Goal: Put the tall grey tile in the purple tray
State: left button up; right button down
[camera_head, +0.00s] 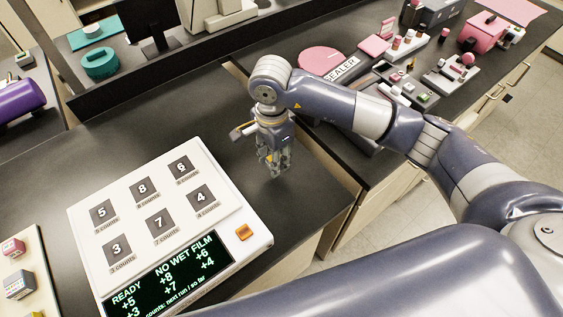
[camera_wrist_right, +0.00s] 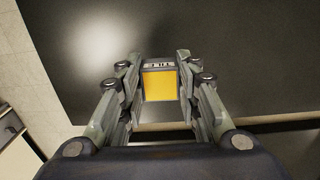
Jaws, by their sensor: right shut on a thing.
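My right gripper (camera_head: 275,168) is over the dark bench, to the right of the white panel. In the right wrist view the gripper (camera_wrist_right: 160,85) is shut on a small block with a yellow face (camera_wrist_right: 160,84) and a pale lettered edge, too small to read surely. I cannot tell whether this block is the tall grey tile. It sits between both fingers, over the dark bench top. A grey block (camera_head: 18,284) stands at the lower left edge. No purple tray shows clearly. My left gripper is not in view.
A white panel (camera_head: 252,212) with numbered pads and a green-text screen (camera_head: 170,275) lies left of the gripper. A purple rounded object (camera_head: 20,98) is at the far left. Pink and grey items crowd the right bench around the SEALER label (camera_head: 341,69). Bare bench (camera_head: 200,105) lies behind the panel.

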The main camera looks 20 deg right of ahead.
jog(key=shift+s+d, duration=0.55)
jog(key=shift+s, duration=0.05)
jog(key=f, duration=0.1)
jog(key=p, duration=0.1)
jog(key=f+p, duration=0.1)
jog(key=shift+s+d+f, duration=0.15)
jog(key=shift+s+f, duration=0.1)
jog(key=shift+f, duration=0.5)
jog(key=shift+w+f, duration=0.1)
jog(key=shift+f, duration=0.15)
jog(key=c, duration=1.6)
grip_release()
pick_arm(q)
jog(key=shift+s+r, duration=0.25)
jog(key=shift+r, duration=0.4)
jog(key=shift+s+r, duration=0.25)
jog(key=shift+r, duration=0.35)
pick_arm(e)
jog(key=o, duration=0.4)
